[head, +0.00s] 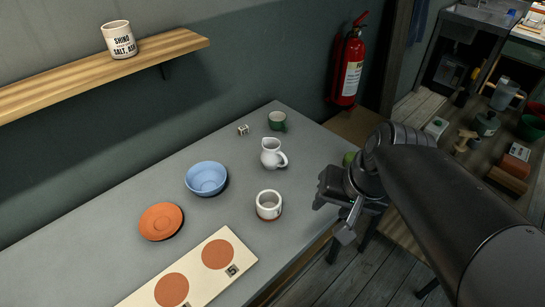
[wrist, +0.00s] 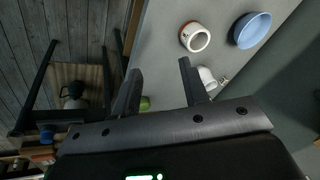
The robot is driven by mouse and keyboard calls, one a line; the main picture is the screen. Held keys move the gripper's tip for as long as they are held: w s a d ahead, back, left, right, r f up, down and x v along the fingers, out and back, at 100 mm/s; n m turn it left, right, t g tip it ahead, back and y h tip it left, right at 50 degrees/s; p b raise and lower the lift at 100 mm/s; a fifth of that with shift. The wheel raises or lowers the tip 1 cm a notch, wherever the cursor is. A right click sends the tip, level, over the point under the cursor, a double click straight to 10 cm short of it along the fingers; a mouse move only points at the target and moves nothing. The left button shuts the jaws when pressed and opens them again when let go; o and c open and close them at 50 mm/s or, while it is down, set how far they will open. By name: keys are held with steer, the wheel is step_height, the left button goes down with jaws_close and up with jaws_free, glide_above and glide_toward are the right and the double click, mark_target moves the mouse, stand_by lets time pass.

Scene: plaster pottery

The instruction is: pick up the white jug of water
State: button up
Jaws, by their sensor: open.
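The white jug (head: 271,153) stands upright on the grey table, its handle toward the right in the head view. In the wrist view a white piece, likely the jug (wrist: 207,76), shows partly behind one finger. My gripper (head: 333,222) is open and empty, to the right of the jug and nearer the camera, at the table's right edge. Its fingers also show in the wrist view (wrist: 158,85). It is apart from the jug. What is inside the jug cannot be seen.
A white cup (head: 269,205), a blue bowl (head: 206,178), a terracotta saucer (head: 161,221), a green mug (head: 277,121) and a small die (head: 243,129) stand around the jug. A board with terracotta discs (head: 198,270) lies at the front. A shelf (head: 100,72) overhangs the back left.

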mark_target(285, 164)
steer(key=w+a+f+m+g+y, duration=0.2)
steer(key=w+a+f+m+y, duration=0.3)
steer(key=w+a+m+y, duration=0.5)
steer(key=w+d+f+m+t, duration=0.3)
steer(key=w+f+m+t, duration=0.25)
steer(key=w+m, duration=0.25)
steer(key=w+d+f+m+t, duration=0.4)
steer(key=w+m+t, duration=0.2)
steer(key=w+m, duration=0.15)
step_height(285, 164, down, 7)
steer(key=shift+w+a+r, duration=0.1)
steer(key=shift+w+a+f, duration=0.15)
steer(key=shift+f, duration=0.05)
steer(key=shift+x, duration=3.55)
steer(key=shift+r, duration=0.1)
steer(key=shift+c, duration=0.4)
